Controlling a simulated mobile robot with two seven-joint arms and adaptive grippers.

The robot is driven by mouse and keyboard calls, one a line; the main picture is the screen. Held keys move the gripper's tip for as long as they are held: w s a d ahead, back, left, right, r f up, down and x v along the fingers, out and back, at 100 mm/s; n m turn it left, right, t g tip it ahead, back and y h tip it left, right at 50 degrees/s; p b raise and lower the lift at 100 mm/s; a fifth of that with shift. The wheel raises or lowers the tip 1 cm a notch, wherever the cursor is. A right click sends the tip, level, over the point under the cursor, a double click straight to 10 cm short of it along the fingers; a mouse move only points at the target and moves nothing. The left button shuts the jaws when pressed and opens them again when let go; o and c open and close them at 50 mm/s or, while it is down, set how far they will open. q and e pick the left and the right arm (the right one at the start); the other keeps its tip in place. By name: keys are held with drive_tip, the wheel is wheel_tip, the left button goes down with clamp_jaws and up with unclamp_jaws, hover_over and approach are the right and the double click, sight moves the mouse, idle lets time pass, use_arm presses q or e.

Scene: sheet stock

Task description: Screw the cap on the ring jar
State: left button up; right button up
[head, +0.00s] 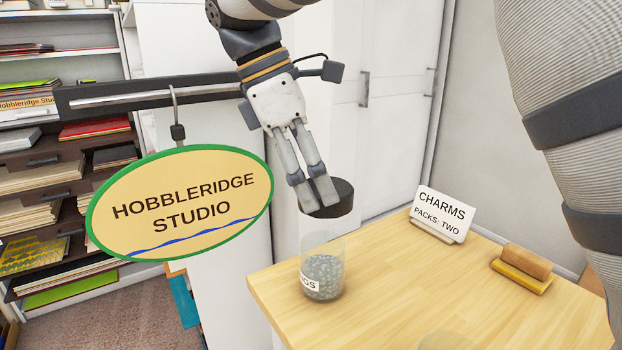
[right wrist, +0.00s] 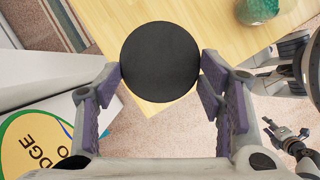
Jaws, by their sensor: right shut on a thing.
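The ring jar (head: 323,278) is a clear open jar holding small grey pieces, with a partly visible white label. It stands upright near the table's corner in the head view. My right gripper (head: 322,192) is shut on the round black cap (head: 332,203), which also fills the space between the fingers in the right wrist view (right wrist: 160,62). The cap is held above the jar, apart from its rim. I cannot make out the ring jar in the right wrist view, where the cap covers part of the table.
The wooden table (head: 420,290) has clear room right of the jar. A charms sign (head: 443,212) and a brown block (head: 526,262) stand farther back. An oval studio sign (head: 182,203) hangs left of the gripper. A greenish jar (right wrist: 257,10) shows in the right wrist view.

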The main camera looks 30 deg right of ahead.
drive_tip(key=shift+w, duration=0.15)
hover_over(324, 244)
drive_tip(key=a, duration=0.2)
drive_tip(key=shift+w+d+f, duration=0.15)
drive_tip(key=shift+w+f, duration=0.05)
drive_tip(key=shift+f, duration=1.05)
drive_tip(key=shift+w+d+f, duration=0.1)
drive_tip(key=shift+w+f, duration=0.1)
drive_tip(key=shift+f, duration=1.05)
drive_tip(key=shift+f, duration=1.2)
drive_tip(key=o, duration=0.8)
drive_tip(key=shift+o, duration=0.2)
drive_tip(key=o, duration=0.3)
